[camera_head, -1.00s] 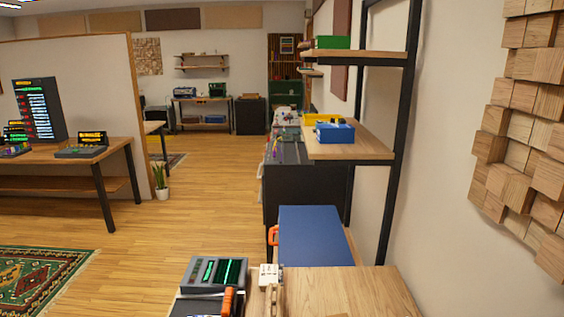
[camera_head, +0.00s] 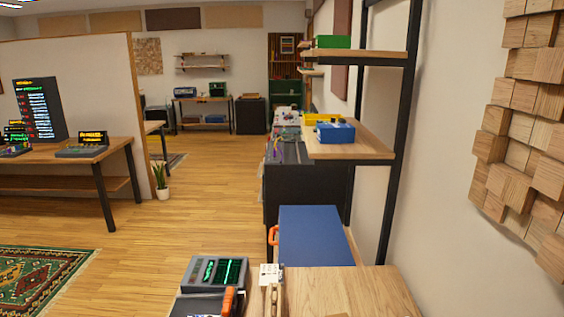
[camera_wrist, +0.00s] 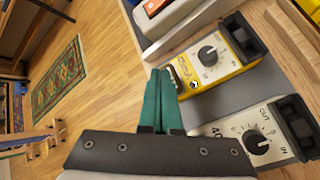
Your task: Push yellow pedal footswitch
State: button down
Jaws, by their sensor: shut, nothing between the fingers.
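In the wrist view a yellow pedal (camera_wrist: 232,72) has a pale face, a black knob and a black footswitch pad (camera_wrist: 240,37) at its upper right end. My gripper (camera_wrist: 160,72) has green fingers that are shut together and empty. The fingertips are to the left of the pedal, close to its lower left end with a round jack. I cannot tell whether they touch it. The footswitch pad is across the pedal from the fingers. I cannot make out my gripper or this pedal for sure in the head view.
A pale pedal (camera_wrist: 262,140) with a knob and black pad sits below the yellow one in the wrist view. An orange-topped grey item (camera_wrist: 175,18) is above it. Wood floor (camera_wrist: 115,50) lies left. In the head view a grey device (camera_head: 213,272) stands beside a wooden top (camera_head: 345,290).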

jog(key=shift+f, duration=0.4)
jog(key=shift+r, duration=3.5)
